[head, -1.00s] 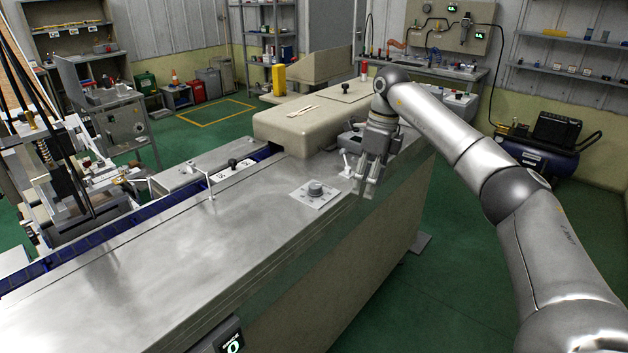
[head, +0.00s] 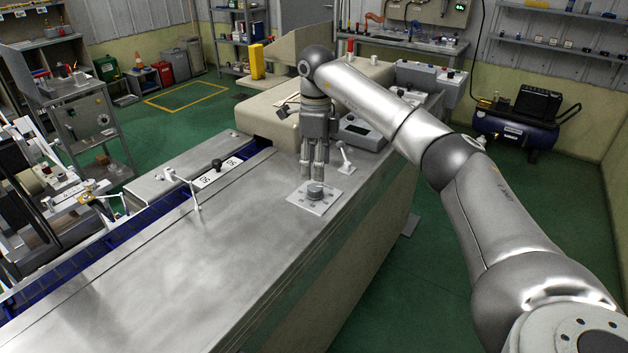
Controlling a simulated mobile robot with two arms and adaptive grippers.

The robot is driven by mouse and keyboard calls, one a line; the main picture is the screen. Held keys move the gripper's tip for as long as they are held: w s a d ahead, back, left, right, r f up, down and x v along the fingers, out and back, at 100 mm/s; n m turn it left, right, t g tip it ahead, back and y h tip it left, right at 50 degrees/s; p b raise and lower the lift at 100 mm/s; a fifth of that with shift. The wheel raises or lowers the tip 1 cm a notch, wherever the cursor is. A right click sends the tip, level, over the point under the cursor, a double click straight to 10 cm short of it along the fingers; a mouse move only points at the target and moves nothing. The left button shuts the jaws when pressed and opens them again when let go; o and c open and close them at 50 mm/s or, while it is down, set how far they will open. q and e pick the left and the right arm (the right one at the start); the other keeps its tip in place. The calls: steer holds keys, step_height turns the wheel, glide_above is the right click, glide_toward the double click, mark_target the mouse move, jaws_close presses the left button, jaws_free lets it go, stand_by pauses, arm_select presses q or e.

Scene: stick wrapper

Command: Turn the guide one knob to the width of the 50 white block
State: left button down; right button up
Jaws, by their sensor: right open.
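A grey round knob (head: 315,190) sits on a light square dial plate (head: 328,201) on the metal machine top. I cannot tell which of the knobs is guide one by any label here. My right gripper (head: 314,169) points straight down just above this knob, open, with its fingertips close over it. I cannot tell whether they touch it. A white block (head: 218,174) with dark figures lies in the blue channel to the left, beside a small black knob (head: 216,163). The figures look like 50 but are small. My left gripper is not in view.
A small lever (head: 344,157) stands right behind the dial plate, close to my right gripper. A display box (head: 358,135) is behind it. A thin upright lever (head: 195,196) stands left on the machine top (head: 190,260), whose front part is clear.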

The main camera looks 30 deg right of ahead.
mark_target(315, 187)
step_height(315, 187, down, 5)
steer(key=shift+w+r+p, duration=0.1)
steer(key=shift+p, duration=0.2)
steer(key=shift+f, duration=0.75)
steer(key=shift+c, duration=1.3)
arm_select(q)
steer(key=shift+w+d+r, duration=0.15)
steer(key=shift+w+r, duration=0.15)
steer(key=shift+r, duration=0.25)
arm_select(e)
steer(key=c, duration=0.8)
